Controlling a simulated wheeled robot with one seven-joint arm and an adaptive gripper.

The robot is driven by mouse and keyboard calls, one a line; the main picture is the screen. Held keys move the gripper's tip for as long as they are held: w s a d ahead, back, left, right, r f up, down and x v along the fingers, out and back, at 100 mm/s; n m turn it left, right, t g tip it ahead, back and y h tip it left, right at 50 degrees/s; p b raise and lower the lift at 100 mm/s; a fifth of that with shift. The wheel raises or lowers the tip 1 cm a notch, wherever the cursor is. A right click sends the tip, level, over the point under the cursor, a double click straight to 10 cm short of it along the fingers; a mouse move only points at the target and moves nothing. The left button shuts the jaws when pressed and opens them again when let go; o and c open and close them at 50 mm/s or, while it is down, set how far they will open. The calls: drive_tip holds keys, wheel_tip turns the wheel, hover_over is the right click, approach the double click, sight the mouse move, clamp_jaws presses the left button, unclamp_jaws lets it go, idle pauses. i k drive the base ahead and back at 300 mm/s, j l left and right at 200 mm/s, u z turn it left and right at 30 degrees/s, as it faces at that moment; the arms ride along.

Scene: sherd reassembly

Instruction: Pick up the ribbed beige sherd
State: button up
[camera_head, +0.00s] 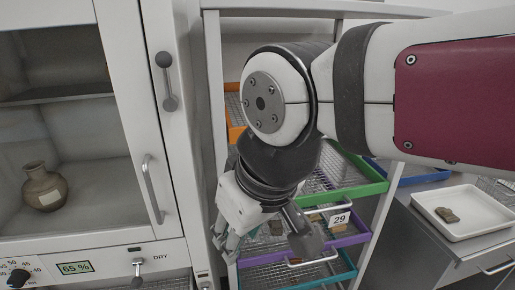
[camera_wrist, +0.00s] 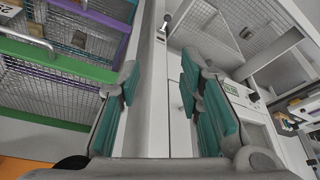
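My gripper (camera_head: 224,241) hangs in front of the rack's left post, pointing down. In the wrist view my gripper (camera_wrist: 160,82) has its two teal-padded fingers spread wide with nothing between them. A small brown-beige sherd (camera_head: 447,214) lies in the white tray (camera_head: 489,230) at the right, well away from my gripper.
A wire rack with green (camera_head: 360,190), purple (camera_head: 345,238) and other coloured trays stands behind my arm. A white cabinet (camera_head: 125,90) with a brown jar (camera_head: 44,187) inside is at left. The white tray rests on a grey bench. My arm hides part of the rack.

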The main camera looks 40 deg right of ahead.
sight(446, 214)
drive_tip(key=z, duration=2)
drive_tip(key=l+z, duration=0.15)
drive_tip(key=z, duration=0.2)
drive_tip(key=i+l+z, duration=0.15)
drive_tip(key=z, duration=0.15)
